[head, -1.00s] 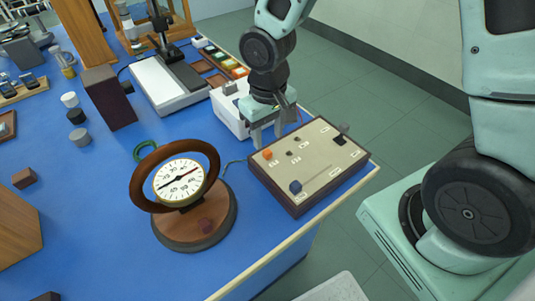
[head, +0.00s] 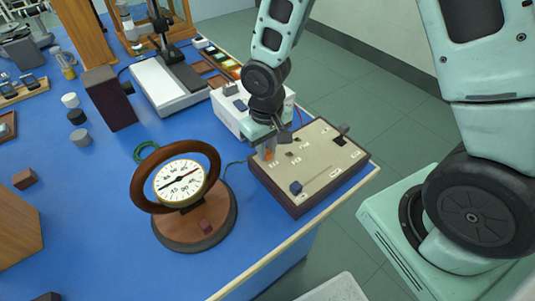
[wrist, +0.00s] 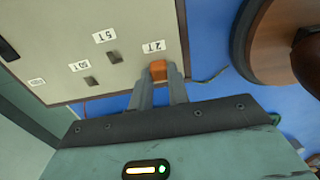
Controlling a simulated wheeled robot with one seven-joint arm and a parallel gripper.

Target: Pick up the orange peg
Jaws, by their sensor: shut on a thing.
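The orange peg (wrist: 158,69) stands at the edge of the pale-topped panel box, by the label "2T" in the wrist view. In the head view a bit of the orange peg (head: 269,154) shows between my fingers. My gripper (wrist: 159,84) is shut on the peg, with one finger on each side of it. In the head view my gripper (head: 267,151) reaches down over the box's left back corner. The peg's lower end is hidden, so I cannot tell whether it still sits in its hole. The panel box (head: 318,166) rests on the blue bench.
A dark blue knob (head: 295,187) and a dark block (head: 341,136) are on the panel. A round dial in a wooden ring (head: 180,182) stands left of the box. A white box (head: 227,113) is behind my gripper. The bench's right edge is close.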

